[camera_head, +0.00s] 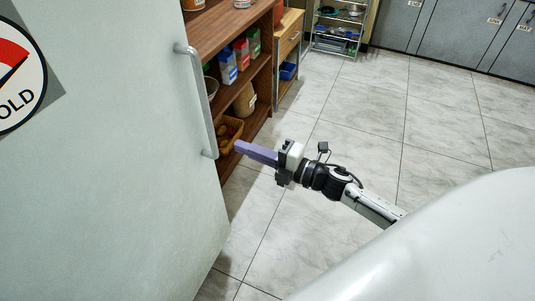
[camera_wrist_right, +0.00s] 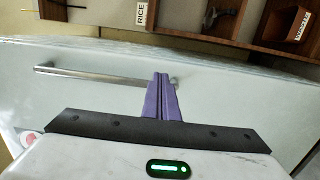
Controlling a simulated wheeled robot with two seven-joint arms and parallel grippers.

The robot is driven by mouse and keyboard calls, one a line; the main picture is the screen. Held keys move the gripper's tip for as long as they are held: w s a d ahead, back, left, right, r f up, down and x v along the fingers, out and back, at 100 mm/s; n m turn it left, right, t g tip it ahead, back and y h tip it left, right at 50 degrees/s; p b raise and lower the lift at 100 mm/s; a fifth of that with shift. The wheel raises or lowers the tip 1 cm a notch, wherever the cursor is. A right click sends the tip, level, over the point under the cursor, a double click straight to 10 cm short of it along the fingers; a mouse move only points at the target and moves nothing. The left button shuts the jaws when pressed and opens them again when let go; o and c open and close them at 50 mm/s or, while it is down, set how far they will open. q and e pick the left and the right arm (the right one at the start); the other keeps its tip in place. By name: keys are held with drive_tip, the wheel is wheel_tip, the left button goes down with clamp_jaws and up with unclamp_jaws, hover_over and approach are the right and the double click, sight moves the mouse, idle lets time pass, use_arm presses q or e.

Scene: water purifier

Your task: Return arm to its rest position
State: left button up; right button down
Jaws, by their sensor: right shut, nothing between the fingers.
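My right gripper (camera_head: 243,148) reaches in from the lower right in the head view. Its purple fingers are together with nothing between them, pointing left toward the pale door (camera_head: 120,190). In the head view the fingertips show close to the door's metal handle (camera_head: 203,105), near its lower end. I cannot tell whether they touch it. In the right wrist view the shut fingers (camera_wrist_right: 161,80) overlap the right end of the same handle (camera_wrist_right: 95,75). My left gripper is not in view.
A wooden shelf (camera_head: 250,75) with jars, boxes and a basket (camera_head: 228,128) stands behind the door. A metal rack (camera_head: 338,28) and grey cabinets (camera_head: 455,35) line the back. The tiled floor (camera_head: 365,120) in the middle is clear. A white smooth surface fills the lower right.

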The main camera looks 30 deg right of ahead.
drive_tip(key=v, duration=0.5)
drive_tip(key=shift+s+d, duration=0.1)
drive_tip(key=shift+d, duration=0.1)
drive_tip(key=s+a+f+m+g+h, duration=0.2)
drive_tip(key=s+a+f+m, duration=0.1)
drive_tip(key=s+f+m, duration=0.2)
drive_tip(key=s+a+f+m+g+h+p, duration=0.1)
drive_tip(key=s+a+f+m, duration=0.3)
drive_tip(key=s+m, duration=0.4)
drive_tip(key=s+a+f+m+g+h+p, duration=0.1)
drive_tip(key=s+a+f+m+g+h, duration=0.2)
drive_tip(key=s+f+m, duration=0.3)
drive_tip(key=m, duration=0.3)
drive_tip(key=shift+s+a+f+g+h, duration=0.15)
drive_tip(key=shift+s+a+g+h, duration=0.15)
drive_tip(key=shift+s, duration=0.1)
